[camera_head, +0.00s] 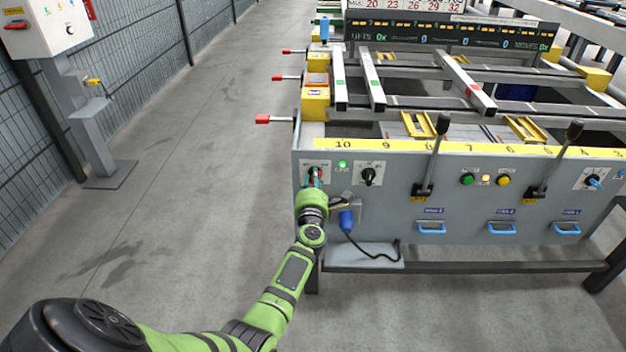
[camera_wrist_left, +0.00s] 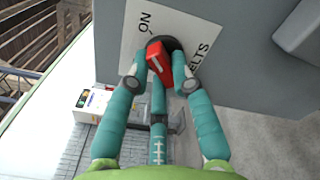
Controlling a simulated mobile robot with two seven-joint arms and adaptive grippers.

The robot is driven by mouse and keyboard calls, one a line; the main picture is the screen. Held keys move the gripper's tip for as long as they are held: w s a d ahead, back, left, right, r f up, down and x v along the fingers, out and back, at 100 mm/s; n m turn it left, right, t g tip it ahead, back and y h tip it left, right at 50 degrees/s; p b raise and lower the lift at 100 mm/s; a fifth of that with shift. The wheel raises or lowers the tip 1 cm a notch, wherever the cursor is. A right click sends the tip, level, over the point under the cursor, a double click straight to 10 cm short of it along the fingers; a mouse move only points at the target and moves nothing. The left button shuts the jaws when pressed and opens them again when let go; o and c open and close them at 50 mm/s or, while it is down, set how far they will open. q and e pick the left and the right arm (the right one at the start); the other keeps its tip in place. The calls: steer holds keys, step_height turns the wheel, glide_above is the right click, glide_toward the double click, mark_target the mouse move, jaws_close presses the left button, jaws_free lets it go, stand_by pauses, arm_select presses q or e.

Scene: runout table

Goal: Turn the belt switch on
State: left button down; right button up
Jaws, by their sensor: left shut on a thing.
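The belt switch (camera_wrist_left: 158,62) is a red knob with a white mark on a dark round base. It sits on a white plate (camera_wrist_left: 140,22) lettered ON and BELTS in the left wrist view. My left gripper (camera_wrist_left: 160,82) has its teal fingers shut around the red knob. In the head view my left gripper (camera_head: 314,181) is at the upper left of the grey panel (camera_head: 400,165), and its fingers hide most of the switch. The white mark runs roughly along the knob's length; I cannot tell its exact setting. My right gripper is not in view.
Red-tipped rods (camera_head: 268,119) stick out at the table's left.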

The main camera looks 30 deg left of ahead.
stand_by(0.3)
arm_select(q)
steer(key=c, duration=1.1)
jaws_free()
steer(key=shift+o, duration=0.2)
steer(key=v, duration=0.7)
steer(key=shift+s, duration=0.25)
steer(key=shift+d+f, duration=0.1)
steer(key=shift+d, duration=0.05)
